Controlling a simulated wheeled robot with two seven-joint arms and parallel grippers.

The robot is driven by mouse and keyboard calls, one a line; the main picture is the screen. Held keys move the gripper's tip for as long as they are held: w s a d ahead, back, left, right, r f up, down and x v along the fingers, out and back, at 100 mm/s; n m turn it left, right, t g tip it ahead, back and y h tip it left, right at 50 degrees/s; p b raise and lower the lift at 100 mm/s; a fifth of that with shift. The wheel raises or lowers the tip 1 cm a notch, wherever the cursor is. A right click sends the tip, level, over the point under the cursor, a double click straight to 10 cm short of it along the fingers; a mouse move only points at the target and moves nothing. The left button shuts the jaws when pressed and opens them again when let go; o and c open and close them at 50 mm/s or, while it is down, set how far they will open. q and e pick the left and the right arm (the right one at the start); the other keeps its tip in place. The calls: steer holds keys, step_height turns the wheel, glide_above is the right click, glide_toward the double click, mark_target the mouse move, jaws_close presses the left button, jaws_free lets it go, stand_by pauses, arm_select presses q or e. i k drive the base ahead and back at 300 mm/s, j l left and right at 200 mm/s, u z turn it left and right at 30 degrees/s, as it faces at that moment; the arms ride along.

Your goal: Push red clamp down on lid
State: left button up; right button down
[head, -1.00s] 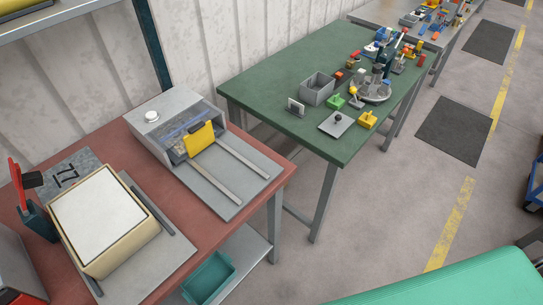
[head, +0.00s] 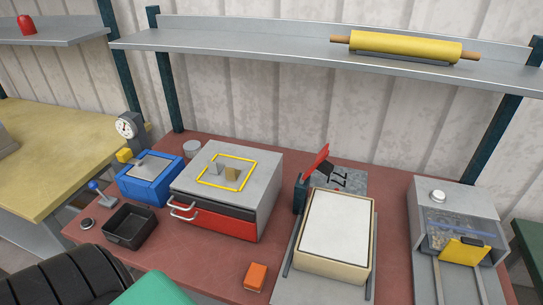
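The red clamp (head: 316,159) stands raised and tilted on a dark post (head: 300,195) at the left back corner of a cream box. A dark pad shows on its arm. The box's white lid (head: 334,226) lies flat on top of the cream box (head: 322,263), which sits on a grey plate between dark rails. The clamp is apart from the lid. Neither of my grippers shows in the head view.
Left of the clamp stands a grey cabinet (head: 258,173) with a red drawer. An orange block (head: 255,277) lies in front. A machine with a yellow flap (head: 464,251) stands right. A shelf (head: 270,45) with a yellow roller (head: 405,47) runs above the red table.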

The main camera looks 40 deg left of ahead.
mark_target(321, 165)
steer(key=u, duration=0.85)
